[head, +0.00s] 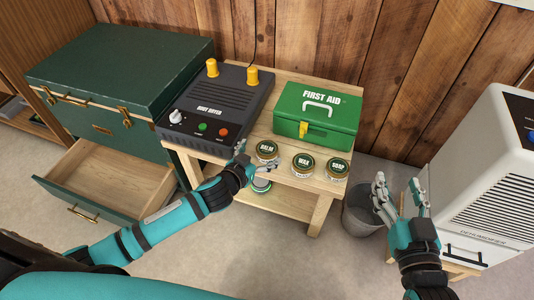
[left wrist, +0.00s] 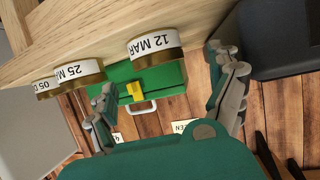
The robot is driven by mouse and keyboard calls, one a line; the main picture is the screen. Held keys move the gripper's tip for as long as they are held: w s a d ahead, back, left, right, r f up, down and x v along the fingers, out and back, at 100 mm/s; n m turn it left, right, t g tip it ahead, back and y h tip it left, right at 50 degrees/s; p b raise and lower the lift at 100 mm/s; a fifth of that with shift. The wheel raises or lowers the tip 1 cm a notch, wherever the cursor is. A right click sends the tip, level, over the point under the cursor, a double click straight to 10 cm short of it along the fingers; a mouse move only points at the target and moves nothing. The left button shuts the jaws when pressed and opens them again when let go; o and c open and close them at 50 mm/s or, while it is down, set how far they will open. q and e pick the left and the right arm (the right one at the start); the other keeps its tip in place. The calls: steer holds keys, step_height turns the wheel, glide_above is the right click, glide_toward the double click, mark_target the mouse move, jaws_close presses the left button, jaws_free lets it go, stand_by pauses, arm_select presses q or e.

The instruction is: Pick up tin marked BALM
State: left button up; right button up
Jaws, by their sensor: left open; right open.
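The tin marked BALM (head: 267,150) stands at the left end of a row of three tins on the small wooden table, near its front edge. In the left wrist view the rightmost tin, with side label "12 MAR" (left wrist: 153,47), appears to be this one. My left gripper (head: 249,168) is open, just left of and in front of the BALM tin. Its spread fingers also show in the left wrist view (left wrist: 167,86), with nothing held. My right gripper (head: 399,188) is open and empty, right of the table.
The WAX tin (head: 303,163) and SOAP tin (head: 337,168) stand to the right. A green first aid box (head: 316,112) is behind; a boot dryer (head: 215,107) is left. A bucket (head: 360,215), dehumidifier (head: 485,185) and open drawer (head: 75,208) flank the table.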

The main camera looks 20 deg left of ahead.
mark_target(268, 147)
arm_select(q)
steer(key=shift+w+d+f, duration=0.1)
steer(key=shift+w+f, duration=0.05)
steer(key=shift+w, duration=0.2)
steer(key=b+x, duration=0.2)
steer(key=x, duration=0.2)
steer(key=shift+f, duration=0.1)
steer(key=shift+w+d+f, duration=0.1)
steer(key=shift+w, duration=0.25)
arm_select(e)
step_height(268, 147, up, 10)
steer(key=s+a+t+y, duration=0.1)
steer(key=t+y, duration=0.1)
steer(key=t, duration=0.4)
steer(key=shift+s+f, duration=0.2)
steer(key=shift+f, duration=0.05)
arm_select(q)
steer(key=shift+c, duration=0.4)
steer(key=c, duration=1.1)
steer(key=shift+c, duration=1)
